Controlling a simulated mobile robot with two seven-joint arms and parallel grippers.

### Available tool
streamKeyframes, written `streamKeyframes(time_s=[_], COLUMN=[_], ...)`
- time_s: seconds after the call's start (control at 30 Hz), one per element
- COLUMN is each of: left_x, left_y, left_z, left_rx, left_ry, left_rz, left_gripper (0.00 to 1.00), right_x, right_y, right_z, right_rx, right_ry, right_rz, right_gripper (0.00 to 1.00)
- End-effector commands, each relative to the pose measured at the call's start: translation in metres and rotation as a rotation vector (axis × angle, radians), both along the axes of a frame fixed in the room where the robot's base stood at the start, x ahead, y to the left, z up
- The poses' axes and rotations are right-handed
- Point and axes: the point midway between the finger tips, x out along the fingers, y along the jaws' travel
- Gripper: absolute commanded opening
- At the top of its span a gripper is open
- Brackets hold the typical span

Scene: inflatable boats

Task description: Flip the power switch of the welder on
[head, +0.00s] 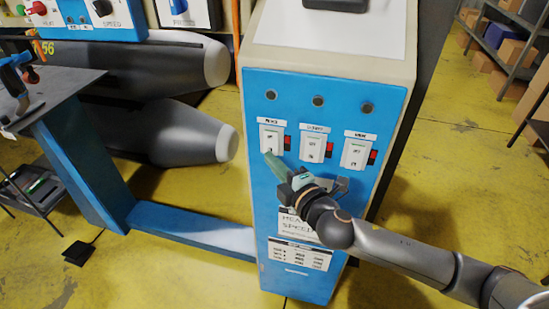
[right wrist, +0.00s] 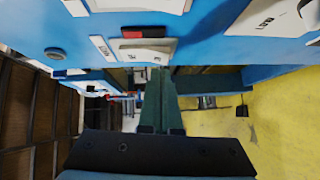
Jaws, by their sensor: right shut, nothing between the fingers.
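The welder is a tall cream cabinet with a blue front panel (head: 330,90) in the middle of the head view. Three white switches with red parts beside them sit in a row on it. The leftmost, whose small label seems to read power, is the power switch (head: 271,138). I cannot tell its on or off position. My right gripper (head: 268,157) is shut and empty, its green fingertips at the lower edge of this switch; contact is unclear. In the right wrist view the shut fingers (right wrist: 160,75) lie close beneath a white switch with a red part (right wrist: 145,48). My left gripper is out of view.
The middle switch (head: 313,146) and right switch (head: 355,152) sit close beside the power switch. A dark table (head: 60,88) and grey boat tubes (head: 170,130) are at left. Shelves with boxes (head: 510,50) stand at the back right. Yellow floor is open at right.

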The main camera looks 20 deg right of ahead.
Motion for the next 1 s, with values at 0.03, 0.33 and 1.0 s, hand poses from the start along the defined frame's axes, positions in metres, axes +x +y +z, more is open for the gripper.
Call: streamKeyframes(time_s=[0.03,0.33,1.0], left_x=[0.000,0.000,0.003], left_y=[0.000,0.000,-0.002], left_z=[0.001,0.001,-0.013], left_rx=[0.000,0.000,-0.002], left_ry=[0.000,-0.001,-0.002], left_rz=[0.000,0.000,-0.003], left_gripper=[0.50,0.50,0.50], right_x=[0.003,0.007,0.013], right_y=[-0.003,-0.005,-0.009], right_z=[0.000,-0.001,-0.003], right_rx=[-0.001,0.001,-0.037], right_ry=[0.000,0.000,-0.059], right_rz=[-0.001,0.000,0.000], right_gripper=[0.00,0.00,0.00])
